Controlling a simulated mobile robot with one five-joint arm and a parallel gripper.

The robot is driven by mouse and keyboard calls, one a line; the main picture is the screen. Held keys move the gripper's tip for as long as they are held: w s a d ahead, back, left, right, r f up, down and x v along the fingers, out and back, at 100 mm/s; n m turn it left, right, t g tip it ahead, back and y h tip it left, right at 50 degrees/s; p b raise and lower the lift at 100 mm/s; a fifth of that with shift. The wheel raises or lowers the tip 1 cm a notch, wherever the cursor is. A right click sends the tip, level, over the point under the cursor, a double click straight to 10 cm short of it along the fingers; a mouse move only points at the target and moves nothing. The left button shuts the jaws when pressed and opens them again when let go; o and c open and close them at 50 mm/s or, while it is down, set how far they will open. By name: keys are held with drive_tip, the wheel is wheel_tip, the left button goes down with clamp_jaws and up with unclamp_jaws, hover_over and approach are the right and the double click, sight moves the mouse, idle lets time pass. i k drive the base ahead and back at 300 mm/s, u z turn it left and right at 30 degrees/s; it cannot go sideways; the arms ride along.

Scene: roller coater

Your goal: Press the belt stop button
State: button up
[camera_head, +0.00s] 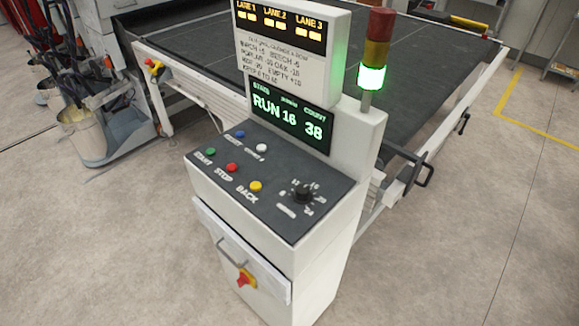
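A white control console (250,225) stands in the middle of the view with a dark sloped panel (262,205) on top. A red button (232,168) sits on the panel, with the word STOP printed just in front of it. A green button (210,152) labelled START is to its left, and a yellow button (256,186) labelled BACK to its right. A blue button (240,134) and a white button (261,148) sit behind them. The screen (290,118) reads RUN 16 38. My gripper is not in view.
A black knob (302,192) is at the panel's right. A light tower (373,60) glows green at its bottom section. A wide dark belt table (420,50) lies behind the console. A cart with buckets (85,130) stands at left. The floor in front and right is clear.

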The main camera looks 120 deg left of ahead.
sight(230, 168)
drive_tip(key=u, duration=2.3)
drive_tip(key=k, duration=1.25)
drive_tip(key=u, duration=1.1)
drive_tip(key=i, duration=1)
drive_tip(key=u, duration=0.1)
